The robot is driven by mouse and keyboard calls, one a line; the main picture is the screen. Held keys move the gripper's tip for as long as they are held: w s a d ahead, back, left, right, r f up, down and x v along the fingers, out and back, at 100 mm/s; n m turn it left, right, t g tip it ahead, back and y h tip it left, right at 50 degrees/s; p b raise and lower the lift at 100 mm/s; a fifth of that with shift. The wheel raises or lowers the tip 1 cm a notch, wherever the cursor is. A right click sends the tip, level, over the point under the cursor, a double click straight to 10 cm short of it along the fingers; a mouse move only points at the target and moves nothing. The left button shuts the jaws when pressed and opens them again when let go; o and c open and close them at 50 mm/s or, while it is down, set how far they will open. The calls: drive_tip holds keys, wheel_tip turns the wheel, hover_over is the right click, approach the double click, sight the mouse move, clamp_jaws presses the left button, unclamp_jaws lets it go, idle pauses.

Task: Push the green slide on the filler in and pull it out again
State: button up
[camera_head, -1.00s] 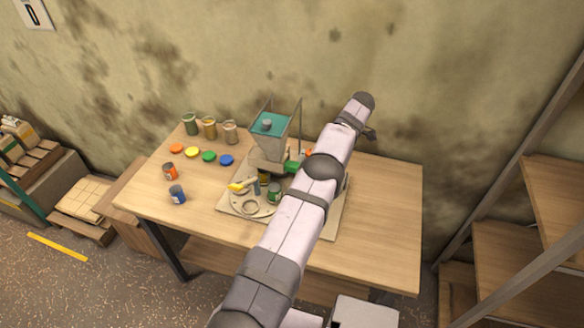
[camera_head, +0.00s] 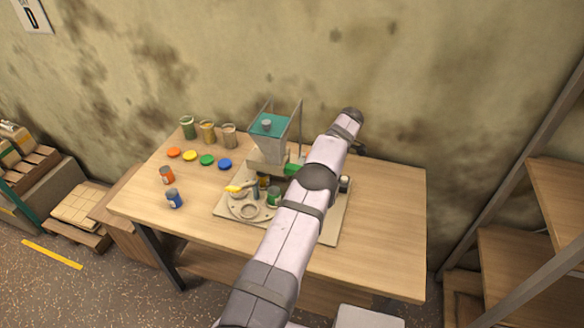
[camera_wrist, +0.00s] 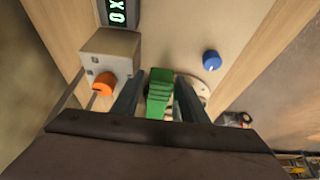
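The filler (camera_head: 268,149) stands on a base plate on the table, with a teal-topped hopper in the head view. Its green slide (camera_head: 294,169) sticks out to the right below the hopper, partly hidden by my arm. In the wrist view the ribbed green slide (camera_wrist: 160,97) lies between the two fingers of my gripper (camera_wrist: 158,88). The fingers are apart, one on each side of it, with narrow gaps visible, so it does not look clamped. In the head view my gripper is hidden behind my arm.
A grey box with an orange knob (camera_wrist: 103,84) is close left of the fingers in the wrist view; a blue round part (camera_wrist: 211,60) is to the right. Jars (camera_head: 208,131), coloured lids (camera_head: 190,156) and two cans (camera_head: 174,198) stand on the table's left. The table's right side is clear.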

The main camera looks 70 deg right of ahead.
drive_tip(key=c, duration=0.7)
drive_tip(key=shift+w, duration=0.15)
drive_tip(key=shift+w+b, duration=0.4)
drive_tip(key=shift+w, duration=2.3)
drive_tip(key=shift+s, duration=0.25)
idle(0.5)
drive_tip(key=shift+s, duration=2.75)
drive_tip(key=shift+w+b, duration=0.1)
drive_tip(key=shift+b, duration=0.2)
